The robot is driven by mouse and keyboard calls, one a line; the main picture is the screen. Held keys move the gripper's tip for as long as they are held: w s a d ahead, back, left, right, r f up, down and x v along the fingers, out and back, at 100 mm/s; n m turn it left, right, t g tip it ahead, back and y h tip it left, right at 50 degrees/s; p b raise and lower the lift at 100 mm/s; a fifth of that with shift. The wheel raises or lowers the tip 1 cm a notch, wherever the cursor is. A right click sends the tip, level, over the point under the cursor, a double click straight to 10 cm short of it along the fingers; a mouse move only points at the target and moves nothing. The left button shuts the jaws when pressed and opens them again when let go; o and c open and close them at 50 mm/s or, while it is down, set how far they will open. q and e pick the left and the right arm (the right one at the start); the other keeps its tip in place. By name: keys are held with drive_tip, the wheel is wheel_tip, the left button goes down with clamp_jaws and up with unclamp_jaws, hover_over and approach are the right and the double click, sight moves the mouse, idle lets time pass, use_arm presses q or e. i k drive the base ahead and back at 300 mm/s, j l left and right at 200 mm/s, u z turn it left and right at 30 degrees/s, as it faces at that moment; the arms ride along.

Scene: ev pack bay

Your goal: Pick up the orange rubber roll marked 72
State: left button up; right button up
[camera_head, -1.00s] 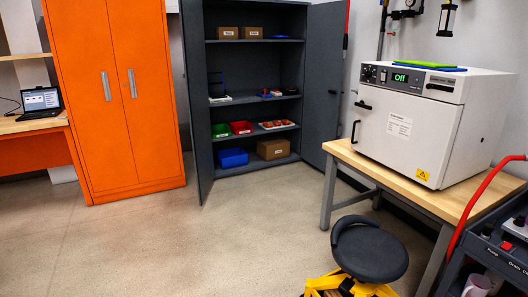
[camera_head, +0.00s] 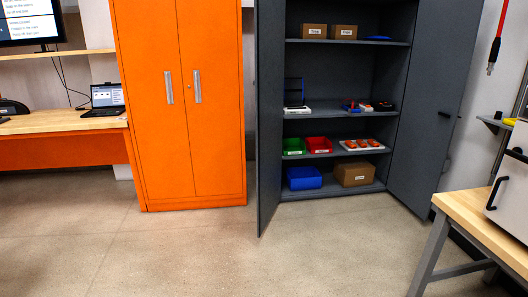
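The open grey cabinet (camera_head: 269,120) stands right of centre. On its third shelf down, a white tray (camera_head: 341,152) holds several small orange round things (camera_head: 363,143) that may be rubber rolls. They are too small for me to read any marking, so I cannot tell which one bears 72. Neither of my grippers shows in the head view.
Green (camera_head: 293,146) and red (camera_head: 318,145) bins sit left of the tray. A blue bin (camera_head: 304,178) and a cardboard box (camera_head: 354,173) stand below. Closed orange lockers (camera_head: 180,100) are on the left, a wooden bench (camera_head: 480,213) at right. The floor ahead is clear.

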sight(351, 144)
drive_tip(key=i+j, duration=0.1)
drive_tip(key=i, duration=0.75)
drive_tip(key=i+z, duration=0.1)
drive_tip(key=i, duration=0.75)
drive_tip(key=i+l+z, duration=0.2)
drive_tip(key=i+z, duration=0.7)
drive_tip(key=i, duration=0.2)
drive_tip(key=i+j+z, duration=0.25)
drive_tip(key=i+z, duration=0.2)
drive_tip(key=i+l+u, duration=0.2)
drive_tip(key=i, duration=0.35)
drive_tip(key=i+l+u, duration=0.2)
drive_tip(key=i+l, duration=0.15)
drive_tip(key=i, duration=0.15)
drive_tip(key=i+l+u, duration=0.2)
drive_tip(key=i+l, duration=0.2)
drive_tip(key=i, duration=0.1)
